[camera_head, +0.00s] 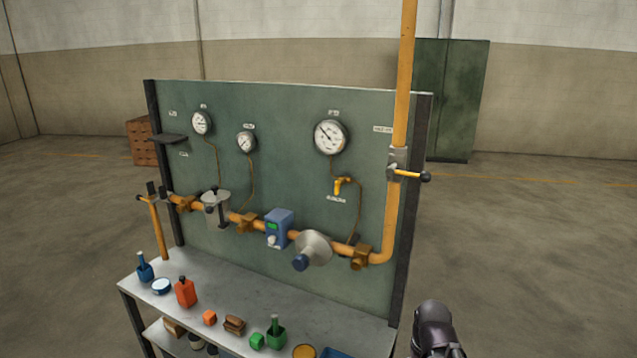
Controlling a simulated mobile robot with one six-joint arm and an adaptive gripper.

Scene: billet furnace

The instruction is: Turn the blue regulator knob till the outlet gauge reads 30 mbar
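The blue regulator knob (300,263) sticks out at the lower front of a silver disc-shaped regulator (316,246) on the orange pipe. A large round white gauge (331,136) hangs above it; a thin tube runs from it down to the pipe just right of the regulator. Its needle appears to point to the upper left, but its scale and label are too small to read. Two smaller gauges, a left one (202,123) and a middle one (246,142), are also on the green panel. My gripper is not in view; only a dark part of my arm shows at bottom right.
A yellow-handled valve (408,174) sits on the vertical pipe, and a small yellow tap (341,185) below the large gauge. A blue box (278,228) is left of the regulator. The grey bench (240,290) below holds bottles and blocks. Floor at right is clear.

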